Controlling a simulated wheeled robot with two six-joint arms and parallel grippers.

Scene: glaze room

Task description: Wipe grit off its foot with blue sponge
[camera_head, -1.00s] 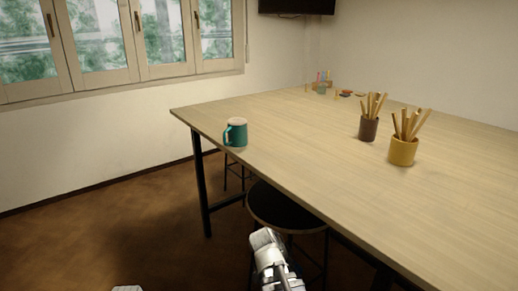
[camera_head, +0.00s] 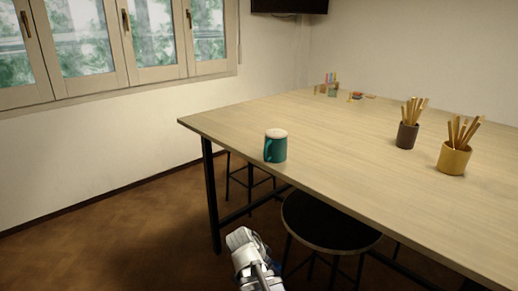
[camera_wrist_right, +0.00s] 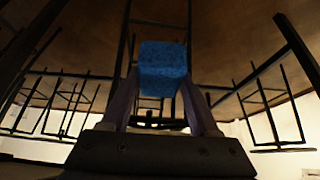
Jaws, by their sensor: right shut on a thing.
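A teal mug (camera_head: 275,148) stands on the table near its left corner, handle toward the left. Its top face is pale; I cannot tell whether that is a rim or the foot, and no grit can be made out. In the right wrist view my right gripper (camera_wrist_right: 163,92) is shut on a blue sponge (camera_wrist_right: 163,64), which sticks out past the fingertips. In the head view part of my arm (camera_head: 252,262) shows at the bottom, below the table edge and well short of the mug. My left gripper is out of view.
The long wooden table (camera_head: 330,150) is mostly bare. A dark cup (camera_head: 406,136) and a yellow cup (camera_head: 453,160) hold wooden sticks to the right. Small items (camera_head: 332,90) lie at the far end. A dark stool (camera_head: 328,222) stands under the near edge.

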